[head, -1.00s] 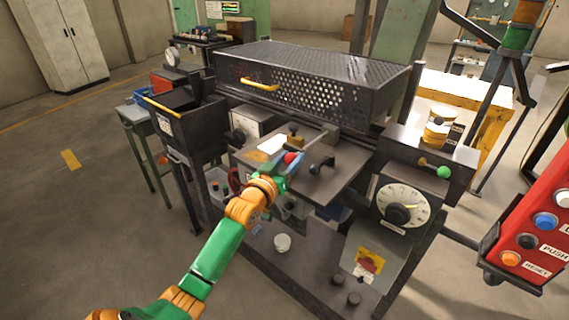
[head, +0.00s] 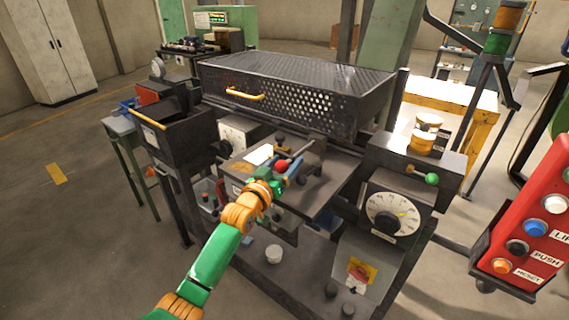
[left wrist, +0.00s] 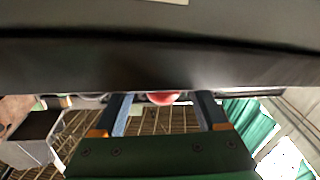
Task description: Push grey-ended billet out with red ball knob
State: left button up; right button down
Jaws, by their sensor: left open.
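The red ball knob (head: 281,166) sits at the near end of a grey rod at the front of the machine, over a flat ledge. My left gripper (head: 288,178) is right at the knob, its blue fingers close beside it. In the left wrist view the red ball knob (left wrist: 163,98) shows between the two spread fingers of my left gripper (left wrist: 163,112), partly hidden by a dark edge. The gripper is open; I cannot tell whether it touches the knob. I cannot make out a grey-ended billet. My right gripper is out of view.
A perforated black housing (head: 300,92) stands behind the ledge. A green ball knob (head: 432,179) and a dial (head: 392,213) are to the right. A red button box (head: 530,220) is at the far right. Floor at the left is clear.

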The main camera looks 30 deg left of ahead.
pick_arm(q)
jog(key=shift+s, duration=0.1)
jog(key=s, duration=0.6)
jog(key=shift+s+d+f+b, duration=0.1)
jog(key=shift+s+d+b, duration=0.2)
jog(key=shift+s+d, duration=0.05)
jog(key=shift+s+p, duration=0.3)
jog(key=shift+s, duration=0.15)
jog(key=s+d+p, duration=0.1)
jog(key=s+p, duration=0.1)
jog(key=s, duration=0.5)
jog(key=shift+s, duration=0.25)
jog(key=shift+p, duration=0.4)
